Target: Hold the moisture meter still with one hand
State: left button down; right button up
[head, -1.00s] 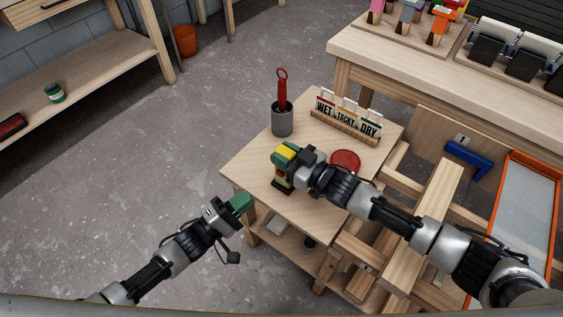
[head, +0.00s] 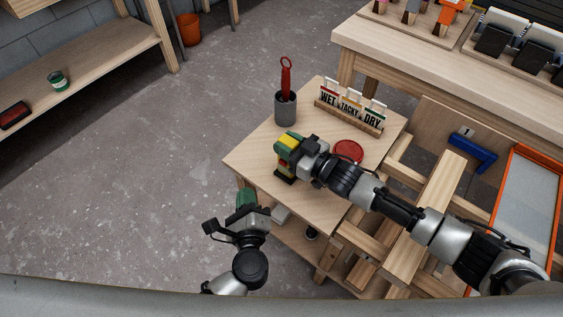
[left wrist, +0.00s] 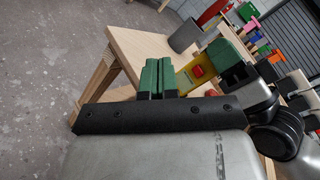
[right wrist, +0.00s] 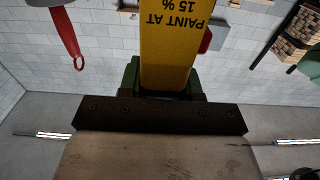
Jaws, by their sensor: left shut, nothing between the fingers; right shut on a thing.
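The yellow moisture meter (head: 289,140) stands on the small wooden table, its dark lower end at the tabletop. My right gripper (head: 285,153) is shut on it, with green fingers on both sides. In the right wrist view the meter (right wrist: 167,45) shows an upside-down "PAINT AT 15 %" label. In the left wrist view its yellow face (left wrist: 188,77) shows a red button, partly hidden by my fingers. My left gripper (head: 246,198) is shut and empty, apart from the meter, by the table's near left edge. Its green fingers are together in the left wrist view (left wrist: 158,76).
The small table (head: 262,152) holds a grey cup (head: 285,108) with a red-handled tool, a WET/TACKY/DRY card rack (head: 347,118) and a red disc (head: 348,150). A wooden frame (head: 440,200) stands at the right. Open floor lies to the left.

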aim_at(283, 162)
pick_arm(q)
jog(key=shift+s+d+f+n+g, duration=0.2)
jog(key=shift+n+g, duration=0.1)
jog(key=shift+n, duration=0.1)
jog(key=shift+w, duration=0.1)
jog(key=shift+w+d, duration=0.85)
jog(key=shift+w, duration=0.3)
jog(key=shift+w+d, duration=0.8)
jog(key=shift+w, duration=0.4)
jog(key=shift+w+d, duration=0.85)
jog(key=shift+w, duration=0.3)
jog(key=shift+w+d, duration=0.1)
jog(key=shift+w, duration=0.05)
jog(key=shift+w+d, duration=0.2)
jog(key=shift+w+d, duration=0.3)
jog(key=shift+w, duration=0.3)
dwell(0.6)
jog(key=shift+s, duration=0.1)
jog(key=shift+s+a+r, duration=0.1)
jog(key=shift+s+a, duration=0.55)
jog(key=shift+s, duration=0.1)
